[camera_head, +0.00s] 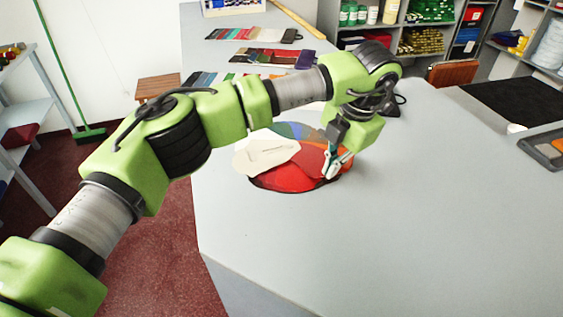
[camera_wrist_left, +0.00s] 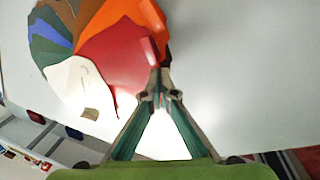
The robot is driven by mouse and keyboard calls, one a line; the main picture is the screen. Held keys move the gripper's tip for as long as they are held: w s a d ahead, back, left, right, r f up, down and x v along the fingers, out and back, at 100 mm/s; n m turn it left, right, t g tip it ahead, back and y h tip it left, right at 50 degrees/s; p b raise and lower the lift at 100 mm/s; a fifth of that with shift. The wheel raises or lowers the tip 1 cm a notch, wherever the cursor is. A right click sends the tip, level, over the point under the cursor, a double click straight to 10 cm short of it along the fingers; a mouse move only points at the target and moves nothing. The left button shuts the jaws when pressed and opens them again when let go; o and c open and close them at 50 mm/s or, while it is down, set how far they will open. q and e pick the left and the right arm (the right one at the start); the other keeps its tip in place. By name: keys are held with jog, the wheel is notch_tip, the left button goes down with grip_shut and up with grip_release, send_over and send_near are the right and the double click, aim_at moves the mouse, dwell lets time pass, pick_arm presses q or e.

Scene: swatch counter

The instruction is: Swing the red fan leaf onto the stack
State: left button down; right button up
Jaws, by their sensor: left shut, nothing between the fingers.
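A round fan of coloured leaves lies spread on the grey counter. The red leaf (camera_head: 285,179) is at its near side; in the left wrist view it (camera_wrist_left: 112,58) lies between an orange leaf and the white leaf. A small paler red tab (camera_wrist_left: 149,51) stands out by its outer edge. The white leaf (camera_head: 263,153) lies at the fan's left, and I cannot tell which leaves form the stack. My left gripper (camera_head: 335,168) points down at the fan's right edge, shut and empty, its tips (camera_wrist_left: 161,92) close beside the tab; contact is unclear. My right gripper is out of view.
Rows of swatches (camera_head: 270,57) lie along the counter's far left part. A grey tray (camera_head: 545,147) sits at the right. The counter (camera_head: 400,220) right of and in front of the fan is clear. My left arm crosses above the counter's left edge.

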pick_arm(q)
jog(key=shift+w+d+n, duration=0.2)
jog(key=shift+d+n, duration=0.05)
jog(key=shift+n, duration=0.05)
jog(key=shift+s+a+r, duration=0.25)
jog(key=shift+r, duration=0.35)
notch_tip(320, 180, up, 7)
jog(key=p, duration=0.4)
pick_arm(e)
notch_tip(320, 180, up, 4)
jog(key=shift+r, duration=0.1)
pick_arm(q)
jog(key=shift+f, duration=0.1)
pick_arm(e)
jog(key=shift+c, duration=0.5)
